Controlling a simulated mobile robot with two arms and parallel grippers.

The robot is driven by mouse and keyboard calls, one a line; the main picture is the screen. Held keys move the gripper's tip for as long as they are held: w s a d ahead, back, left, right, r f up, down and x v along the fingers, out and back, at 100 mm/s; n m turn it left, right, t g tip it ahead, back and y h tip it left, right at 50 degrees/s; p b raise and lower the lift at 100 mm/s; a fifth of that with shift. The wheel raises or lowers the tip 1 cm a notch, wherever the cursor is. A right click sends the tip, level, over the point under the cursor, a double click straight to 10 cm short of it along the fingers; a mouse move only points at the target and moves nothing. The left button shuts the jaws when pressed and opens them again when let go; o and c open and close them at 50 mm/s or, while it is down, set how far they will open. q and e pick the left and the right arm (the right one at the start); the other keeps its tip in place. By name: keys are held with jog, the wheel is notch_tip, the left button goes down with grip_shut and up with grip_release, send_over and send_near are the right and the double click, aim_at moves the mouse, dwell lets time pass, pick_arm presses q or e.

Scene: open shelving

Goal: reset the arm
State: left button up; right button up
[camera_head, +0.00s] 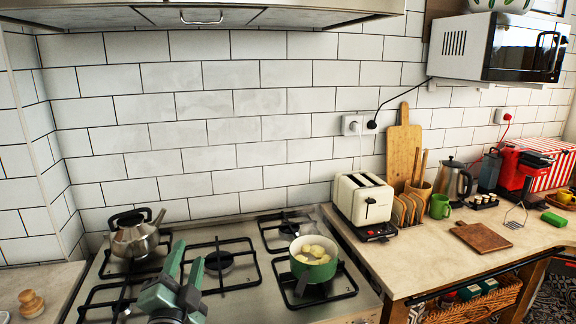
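My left gripper (187,254) shows at the lower middle-left, above the stove. Its two green fingers point up and away, with a gap between them and nothing held. The fingers are in front of the left and middle burner grates. My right gripper is not in view.
The gas stove (247,306) holds a steel kettle (135,240) at the back left and a green pot (314,270) with pale round food at the right. The counter (400,265) right of it carries a toaster (363,203), a green mug (440,206) and a wooden board (481,236). A range hood (290,15) hangs above.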

pick_arm(q)
jog(key=s+a+f+n+g, duration=0.2)
jog(key=s+f+n+g, duration=0.3)
jog(key=f, duration=0.8)
jog(key=s+d+f+n+g+h, duration=0.1)
jog(key=s+f+n+g, duration=0.1)
jog(key=s+f+g, duration=0.7)
jog(key=s+f+n+g+h, duration=0.1)
jog(key=s+f+n+g, duration=0.1)
jog(key=s+f, duration=1.2)
jog(key=s+f+g, duration=0.1)
jog(key=s+f, duration=0.2)
jog(key=f, duration=0.9)
jog(key=s+f, duration=0.2)
jog(key=f, duration=0.9)
jog(key=s+a+f+g, duration=0.1)
jog(key=s+a+f, duration=0.2)
jog(key=s+f, duration=1.1)
jog(key=shift+s+f+m+y, duration=0.3)
jog(key=shift+s+f+m, duration=0.1)
jog(key=shift+s, duration=0.7)
